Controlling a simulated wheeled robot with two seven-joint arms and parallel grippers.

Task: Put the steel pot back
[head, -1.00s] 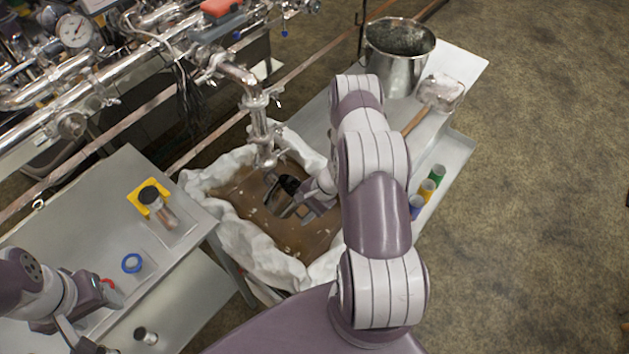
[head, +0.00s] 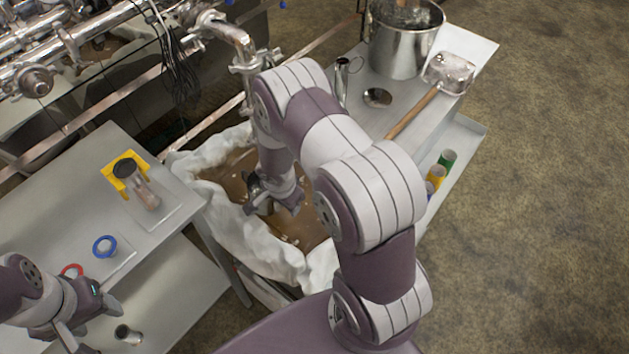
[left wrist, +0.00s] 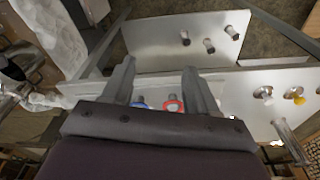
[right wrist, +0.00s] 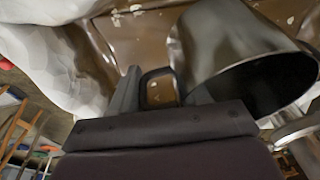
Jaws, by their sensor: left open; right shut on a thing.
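The steel pot (right wrist: 215,45), a shiny cylinder with a dark open mouth and a loop handle, fills the upper right of the right wrist view. My right gripper (right wrist: 150,88) is shut on its handle. In the head view my right gripper (head: 272,200) is over the brown liquid (head: 232,178) in the cloth-lined tub (head: 215,210); the pot is hard to make out there. The pot lies tilted, its mouth turned sideways. My left gripper (head: 95,325) is open and empty above the left table, and its spread fingers show in the left wrist view (left wrist: 160,85).
The right table (head: 365,125) bears a steel bucket (head: 398,55), an upright steel cylinder (head: 342,85), a small round dish (head: 377,97) and a long-handled scoop (head: 450,72). Coloured vials (head: 435,178) stand on its lower ledge. A pipe (head: 240,40) comes down near my right arm.

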